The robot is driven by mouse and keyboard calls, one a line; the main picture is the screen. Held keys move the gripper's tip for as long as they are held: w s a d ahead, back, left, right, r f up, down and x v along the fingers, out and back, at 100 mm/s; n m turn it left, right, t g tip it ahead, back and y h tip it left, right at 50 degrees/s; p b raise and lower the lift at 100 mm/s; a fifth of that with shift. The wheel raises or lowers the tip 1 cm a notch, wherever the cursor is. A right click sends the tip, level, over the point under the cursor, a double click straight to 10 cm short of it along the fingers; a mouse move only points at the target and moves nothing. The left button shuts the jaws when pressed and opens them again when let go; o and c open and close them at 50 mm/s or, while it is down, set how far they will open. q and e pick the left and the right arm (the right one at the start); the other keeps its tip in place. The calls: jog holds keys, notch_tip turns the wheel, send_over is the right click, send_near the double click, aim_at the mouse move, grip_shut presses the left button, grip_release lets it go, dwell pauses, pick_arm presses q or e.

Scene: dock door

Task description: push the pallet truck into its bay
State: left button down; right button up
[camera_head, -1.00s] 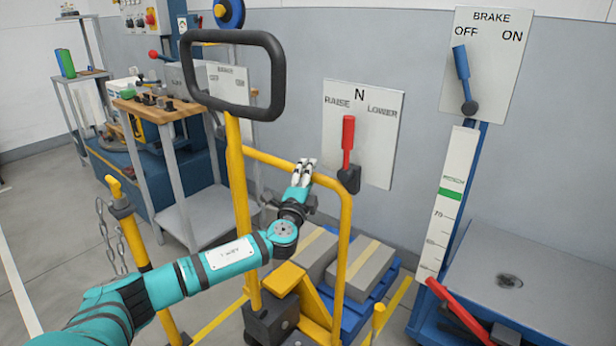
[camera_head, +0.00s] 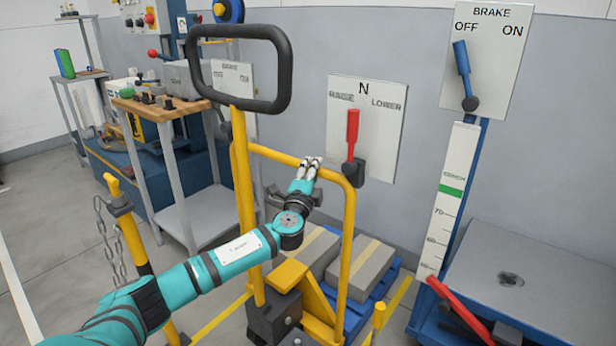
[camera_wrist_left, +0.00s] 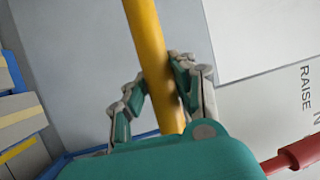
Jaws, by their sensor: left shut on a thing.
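The yellow pallet truck (camera_head: 348,235) stands in front of me with its push frame upright and a black loop handle (camera_head: 283,70) on a yellow post at the left. My left gripper (camera_head: 311,162) is shut on the top yellow bar of the push frame, right of the post. In the left wrist view the yellow bar (camera_wrist_left: 146,45) runs between the fingers of my left gripper (camera_wrist_left: 155,95). The bay's floor marking cannot be told for sure. My right gripper is not in view.
Grey boxes (camera_head: 360,268) lie on a blue pallet behind the frame. A wall panel with a red lever (camera_head: 352,130) stands behind. A yellow-black post with a chain (camera_head: 130,235) is at the left. A blue lift table (camera_head: 530,265) is at the right, a workbench (camera_head: 160,107) at the left.

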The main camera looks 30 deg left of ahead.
pick_arm(q)
jog(key=c, duration=1.6)
grip_release()
jog(key=o, duration=0.6)
jog(key=shift+w+d, duration=0.1)
jog(key=shift+w, duration=0.05)
jog(key=shift+c, duration=0.2)
jog(key=shift+f, duration=0.1)
jog(key=shift+s+d+f, duration=0.1)
jog(key=shift+s, duration=0.35)
jog(key=v, duration=1.1)
jog(key=shift+s, duration=0.1)
